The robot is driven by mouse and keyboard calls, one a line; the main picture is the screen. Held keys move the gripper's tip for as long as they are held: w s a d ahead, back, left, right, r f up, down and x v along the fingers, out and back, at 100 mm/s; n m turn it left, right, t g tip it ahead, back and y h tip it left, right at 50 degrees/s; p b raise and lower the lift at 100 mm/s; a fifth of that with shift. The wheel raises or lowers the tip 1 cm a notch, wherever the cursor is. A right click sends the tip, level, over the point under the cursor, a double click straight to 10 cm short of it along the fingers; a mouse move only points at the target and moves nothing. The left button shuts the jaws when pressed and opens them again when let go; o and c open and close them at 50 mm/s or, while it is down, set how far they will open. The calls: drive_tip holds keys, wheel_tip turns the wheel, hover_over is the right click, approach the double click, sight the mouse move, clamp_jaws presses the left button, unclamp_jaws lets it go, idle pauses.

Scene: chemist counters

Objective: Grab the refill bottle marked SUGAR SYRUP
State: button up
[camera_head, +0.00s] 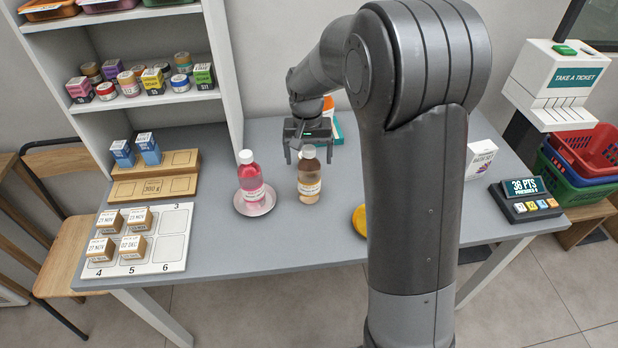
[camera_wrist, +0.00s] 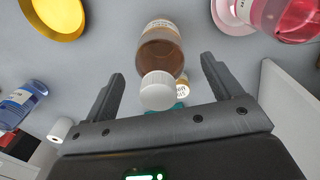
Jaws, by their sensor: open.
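A brown bottle (camera_head: 309,182) with a pale label stands on the counter near its middle. In the wrist view this bottle (camera_wrist: 160,52) shows a white cap and lies between my fingers in the picture. My gripper (camera_head: 308,155) is open and empty, pointing down just behind and above the bottle's top; I see no contact. Its two fingers (camera_wrist: 162,68) are spread in the wrist view. A pink-red bottle (camera_head: 250,172) with a white cap stands on a round saucer (camera_head: 256,208) to the left. I cannot read the words on either label.
A yellow dish (camera_head: 359,219) sits to the right, partly behind my arm. A blue bottle (camera_wrist: 22,100) shows in the wrist view. A numbered tray (camera_head: 174,250) with small boxes and a wooden rack (camera_head: 155,188) stand left. A points terminal (camera_head: 523,200) is right.

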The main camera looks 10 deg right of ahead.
wheel_tip(320, 180, down, 2)
drive_tip(key=shift+f, duration=0.1)
clamp_jaws()
idle(1.0)
